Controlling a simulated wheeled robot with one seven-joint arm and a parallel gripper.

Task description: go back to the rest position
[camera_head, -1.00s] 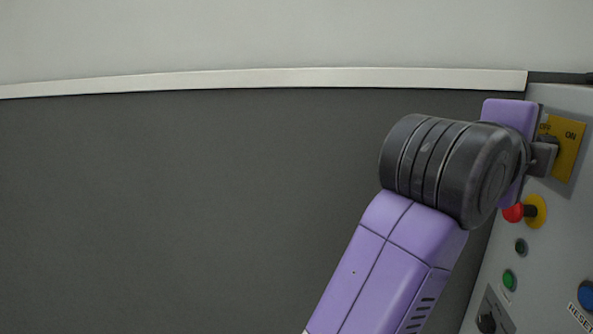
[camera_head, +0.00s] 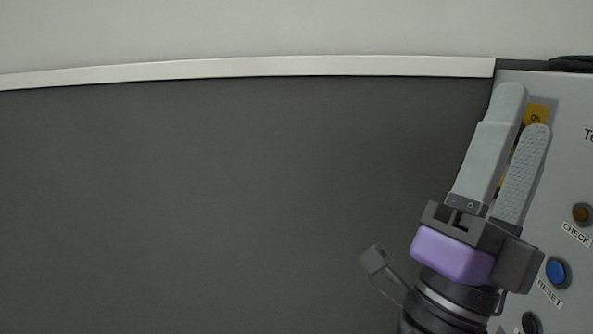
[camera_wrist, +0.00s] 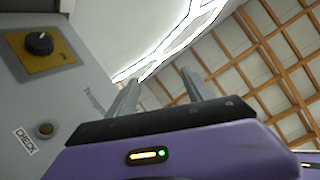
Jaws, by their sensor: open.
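My gripper (camera_head: 524,108) is at the right side of the head view, with its two grey fingers pointing up and spread apart, nothing between them. It stands in front of the left part of a grey control panel (camera_head: 566,108) and partly hides a yellow switch plate (camera_head: 538,114). In the wrist view the two fingers (camera_wrist: 160,90) point up toward the ceiling, apart and empty. The yellow plate with its black rotary knob (camera_wrist: 39,43) shows at the upper left there, clear of the fingers.
The panel also carries a blue RESET button (camera_head: 558,272), a brown CHECK button (camera_head: 582,214) and a dark button (camera_head: 531,323). A plain dark grey surface (camera_head: 200,210) with a white strip (camera_head: 250,67) along its top fills the left and is clear.

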